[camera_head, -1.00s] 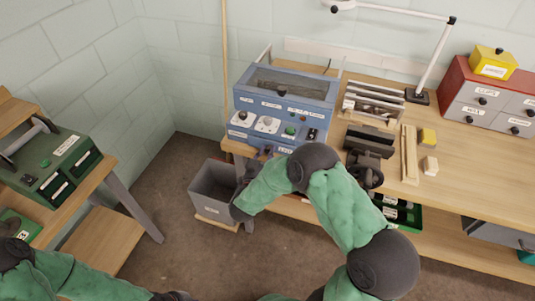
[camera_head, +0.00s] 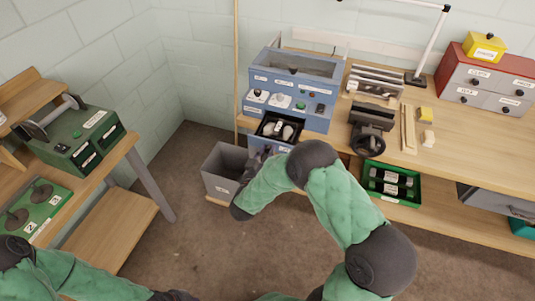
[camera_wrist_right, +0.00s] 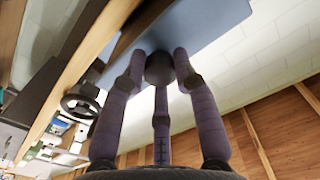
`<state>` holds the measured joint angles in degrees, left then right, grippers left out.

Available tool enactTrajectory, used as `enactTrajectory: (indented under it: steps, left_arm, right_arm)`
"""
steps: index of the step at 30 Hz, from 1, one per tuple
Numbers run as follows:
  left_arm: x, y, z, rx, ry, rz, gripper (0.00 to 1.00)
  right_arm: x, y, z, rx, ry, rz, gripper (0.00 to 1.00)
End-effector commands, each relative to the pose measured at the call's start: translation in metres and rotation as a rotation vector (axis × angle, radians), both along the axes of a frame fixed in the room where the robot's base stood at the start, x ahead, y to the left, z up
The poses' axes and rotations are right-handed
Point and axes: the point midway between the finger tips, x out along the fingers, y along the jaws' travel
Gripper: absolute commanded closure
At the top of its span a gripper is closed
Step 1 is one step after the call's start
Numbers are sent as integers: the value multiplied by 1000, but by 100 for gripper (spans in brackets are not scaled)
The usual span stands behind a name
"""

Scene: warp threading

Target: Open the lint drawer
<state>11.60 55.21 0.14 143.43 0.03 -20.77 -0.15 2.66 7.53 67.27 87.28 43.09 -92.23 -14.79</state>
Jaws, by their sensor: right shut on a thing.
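The blue machine (camera_head: 290,95) stands at the left end of the long bench. Its lint drawer (camera_head: 270,146) is pulled out at the lower front, showing a dark inside with pale grey lumps. My right gripper (camera_head: 251,167) is at the drawer's front, partly hidden by my own arm. In the right wrist view my right gripper's fingers (camera_wrist_right: 160,72) close around a dark round knob (camera_wrist_right: 159,67) on the blue drawer front (camera_wrist_right: 195,30). My left gripper (camera_head: 175,295) shows only as a dark bit at the bottom edge; its fingers are not clear.
A grey bin (camera_head: 222,172) stands on the floor just left of my right gripper. A green tray (camera_head: 393,197) with dark rolls sits on the lower shelf. A black vise-like device (camera_head: 370,128) stands right of the machine. A green machine (camera_head: 78,142) is on the left bench.

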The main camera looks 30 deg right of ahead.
Motion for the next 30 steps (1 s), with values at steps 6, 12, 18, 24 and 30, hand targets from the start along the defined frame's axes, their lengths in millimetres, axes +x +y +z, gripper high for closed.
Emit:
enactTrajectory:
  steps: [6, 12, 18, 24, 30]
  left_arm:
    - [0, 0, 0, 0, 0, 0, 100]
    - [0, 0, 0, 0, 0, 0, 100]
    - [0, 0, 0, 0, 0, 0, 100]
    - [0, 0, 0, 0, 0, 0, 100]
    - [0, 0, 0, 0, 0, 0, 100]
  right_arm:
    - [-1, 0, -2, 3, 3, 0, 60]
    - [0, 0, -1, 2, 1, -1, 60]
    - [-5, 6, -1, 4, 2, 1, 60]
    - [-25, 31, -1, 2, 1, 5, 60]
    - [-51, 62, -1, 2, 2, 6, 60]
